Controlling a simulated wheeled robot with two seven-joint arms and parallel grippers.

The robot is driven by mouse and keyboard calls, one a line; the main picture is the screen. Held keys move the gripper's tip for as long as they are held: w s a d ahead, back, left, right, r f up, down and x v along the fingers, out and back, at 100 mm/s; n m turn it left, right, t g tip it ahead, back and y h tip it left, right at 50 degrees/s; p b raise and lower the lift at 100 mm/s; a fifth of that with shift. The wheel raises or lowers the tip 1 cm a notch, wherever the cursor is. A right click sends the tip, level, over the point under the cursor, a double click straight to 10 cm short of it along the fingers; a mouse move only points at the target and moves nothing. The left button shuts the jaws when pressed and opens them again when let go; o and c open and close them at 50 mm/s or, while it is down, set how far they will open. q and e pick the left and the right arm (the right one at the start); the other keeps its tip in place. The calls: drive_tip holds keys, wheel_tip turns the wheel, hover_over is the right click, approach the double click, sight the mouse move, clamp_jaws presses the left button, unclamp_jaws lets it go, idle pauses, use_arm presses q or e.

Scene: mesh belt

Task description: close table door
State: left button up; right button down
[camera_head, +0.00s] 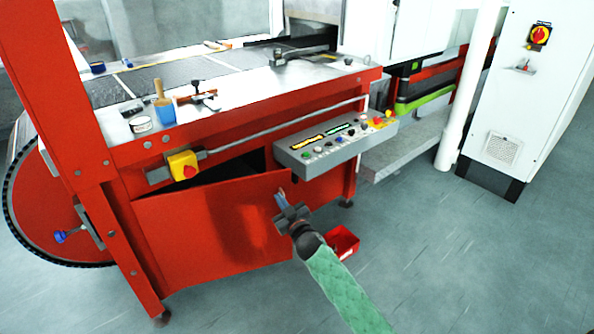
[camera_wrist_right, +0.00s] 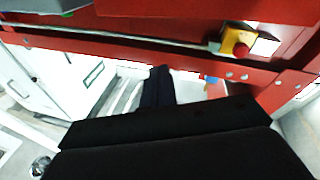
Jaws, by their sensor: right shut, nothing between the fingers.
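The red table door (camera_head: 215,235) is the front panel of the red machine table. Its top edge leans away from the frame, and a dark gap (camera_head: 225,178) shows behind it, so it stands partly open. My right gripper (camera_head: 281,197) is at the door's upper right edge, its fingers shut with nothing between them. I cannot tell whether it touches the door. In the right wrist view the dark fingers (camera_wrist_right: 158,85) point toward the red table front. My left gripper is in neither view.
A grey button panel (camera_head: 335,143) juts out above the gripper. A yellow box with a red button (camera_head: 183,165) sits above the door's left part; it also shows in the wrist view (camera_wrist_right: 237,42). A red bin (camera_head: 342,243) is on the floor.

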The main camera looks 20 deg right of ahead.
drive_tip(key=d+f+m+g+h, duration=0.2)
drive_tip(key=d+m+h, duration=0.1)
drive_tip(key=m, duration=0.2)
approach(276, 174)
drive_tip(key=w+p, duration=0.1)
drive_tip(key=w, duration=0.4)
drive_tip(key=shift+w+a+f, duration=0.1)
drive_tip(key=shift+w, duration=0.75)
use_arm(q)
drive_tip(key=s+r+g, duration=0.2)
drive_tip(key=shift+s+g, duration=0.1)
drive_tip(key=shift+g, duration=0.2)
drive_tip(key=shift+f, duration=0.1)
